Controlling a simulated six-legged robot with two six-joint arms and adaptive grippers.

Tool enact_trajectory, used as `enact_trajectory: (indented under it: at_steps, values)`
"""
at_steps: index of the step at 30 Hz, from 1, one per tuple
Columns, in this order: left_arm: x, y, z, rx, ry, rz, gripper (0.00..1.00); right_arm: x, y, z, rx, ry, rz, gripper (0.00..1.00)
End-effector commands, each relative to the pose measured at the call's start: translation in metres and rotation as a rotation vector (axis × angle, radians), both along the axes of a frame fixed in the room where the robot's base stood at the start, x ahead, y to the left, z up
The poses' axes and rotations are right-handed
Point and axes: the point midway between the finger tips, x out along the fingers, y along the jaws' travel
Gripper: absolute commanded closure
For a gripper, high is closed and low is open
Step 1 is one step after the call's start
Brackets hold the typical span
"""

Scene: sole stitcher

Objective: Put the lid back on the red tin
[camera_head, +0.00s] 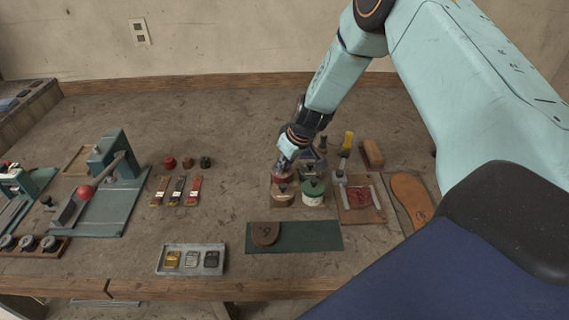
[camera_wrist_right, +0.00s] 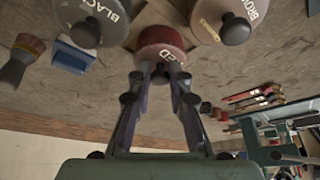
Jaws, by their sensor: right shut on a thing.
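The red lid (camera_wrist_right: 160,41), lettered RED with a dark knob, shows at the top of the right wrist view. In the head view it is a small red patch (camera_head: 281,177) at the back left of the tin group, partly behind my gripper. My right gripper (camera_head: 284,161) comes down from above, its fingers shut on the knob; it also shows in the right wrist view (camera_wrist_right: 157,76). The red tin's body is mostly hidden, and I cannot tell whether the lid is seated on it. My left gripper is not in view.
In front lies a green mat (camera_head: 318,238). A grey tray (camera_head: 163,263) is at the front edge. Bench between the brushes (camera_head: 177,190) and tins is clear.

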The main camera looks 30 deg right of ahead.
Motion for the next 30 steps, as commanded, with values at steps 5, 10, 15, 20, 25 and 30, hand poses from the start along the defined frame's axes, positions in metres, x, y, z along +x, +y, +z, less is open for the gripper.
enact_trajectory:
  at_steps: [5, 10, 15, 20, 25, 30]
  values:
    - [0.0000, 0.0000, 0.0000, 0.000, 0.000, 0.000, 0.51, 0.0001, 0.0002, 0.0003, 0.000, 0.000, 0.001, 0.96]
    - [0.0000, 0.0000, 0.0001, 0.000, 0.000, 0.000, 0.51, 0.0001, 0.0002, 0.0003, 0.000, 0.000, 0.001, 0.79]
    - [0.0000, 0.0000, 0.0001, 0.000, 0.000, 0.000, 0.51, 0.0001, 0.0002, 0.0003, 0.000, 0.000, 0.001, 0.64]
    - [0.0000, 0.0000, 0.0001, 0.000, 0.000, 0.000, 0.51, 0.0001, 0.0002, 0.0003, 0.000, 0.000, 0.001, 0.55]
    - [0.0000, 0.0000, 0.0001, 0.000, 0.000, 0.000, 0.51, 0.0001, 0.0002, 0.0003, 0.000, 0.000, 0.001, 0.55]
    - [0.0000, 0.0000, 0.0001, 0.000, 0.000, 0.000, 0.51, 0.0000, 0.0002, 0.0001, 0.000, 0.000, 0.001, 0.40]
